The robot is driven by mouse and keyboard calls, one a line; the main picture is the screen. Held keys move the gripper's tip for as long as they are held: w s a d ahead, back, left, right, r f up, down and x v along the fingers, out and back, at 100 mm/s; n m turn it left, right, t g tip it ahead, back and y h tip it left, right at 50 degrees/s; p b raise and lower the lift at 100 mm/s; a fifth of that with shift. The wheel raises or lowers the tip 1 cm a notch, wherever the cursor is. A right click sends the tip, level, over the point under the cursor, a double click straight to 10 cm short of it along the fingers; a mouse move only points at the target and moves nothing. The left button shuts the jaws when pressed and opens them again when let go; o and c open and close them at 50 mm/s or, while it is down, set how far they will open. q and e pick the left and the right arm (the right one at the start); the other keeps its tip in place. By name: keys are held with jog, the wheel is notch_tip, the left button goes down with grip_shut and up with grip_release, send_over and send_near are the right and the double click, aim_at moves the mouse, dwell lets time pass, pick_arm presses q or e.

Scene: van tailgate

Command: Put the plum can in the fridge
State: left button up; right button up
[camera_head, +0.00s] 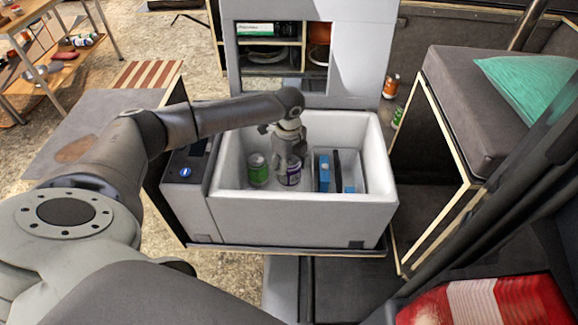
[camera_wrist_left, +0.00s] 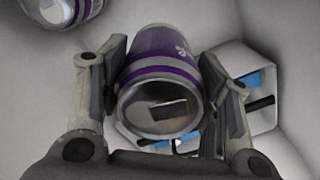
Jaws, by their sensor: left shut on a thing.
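The plum can (camera_head: 290,176) is purple with silver and stands inside the open white fridge (camera_head: 300,219). My left gripper (camera_head: 288,163) reaches down into the fridge from above and is shut on this can. In the left wrist view the plum can (camera_wrist_left: 160,80) sits between the two fingers (camera_wrist_left: 160,95), its silver end towards the camera. It looks close to the fridge floor, but I cannot tell whether it touches it. My right gripper is not in view.
A blue and black item (camera_head: 325,172) is in the right part. Part of another can (camera_wrist_left: 62,12) shows at the wrist view's upper left.

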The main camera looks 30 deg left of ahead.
pick_arm(q)
notch_tip(320, 180, down, 3)
jog(key=shift+f+b, duration=0.15)
jog(key=shift+b, duration=1.1)
jog(key=shift+f+b, duration=0.55)
jog(key=shift+f, duration=1.4)
jog(key=o, duration=1.4)
jog(key=shift+c, duration=0.2)
notch_tip(320, 180, up, 12)
jog(key=shift+f, duration=0.15)
jog(key=shift+r, duration=0.25)
